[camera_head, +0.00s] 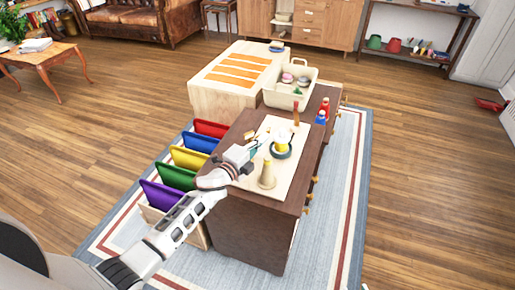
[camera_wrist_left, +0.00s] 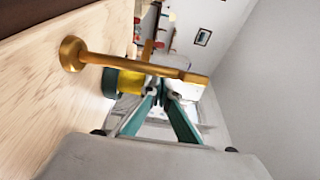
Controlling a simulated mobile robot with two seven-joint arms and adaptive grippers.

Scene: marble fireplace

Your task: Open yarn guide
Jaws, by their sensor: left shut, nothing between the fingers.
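In the left wrist view a brass post (camera_wrist_left: 130,61) with a round foot stands on the pale board, seen sideways; I take it for the yarn guide. Behind it is a yellow spool (camera_wrist_left: 129,83) with a teal base, which also shows in the head view (camera_head: 281,145). My left gripper (camera_wrist_left: 160,92) has teal fingers, shut and empty, with the tips close to the post; contact cannot be told. In the head view the left gripper (camera_head: 250,150) is low over the board, left of the spool. The right gripper is out of view.
The pale board (camera_head: 248,183) lies on a dark brown cabinet (camera_head: 245,233). A cream cone (camera_head: 267,176) stands on it near the gripper. Red and blue bottles (camera_head: 321,113), a cream bin (camera_head: 289,97) and colored panels (camera_head: 176,178) are around.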

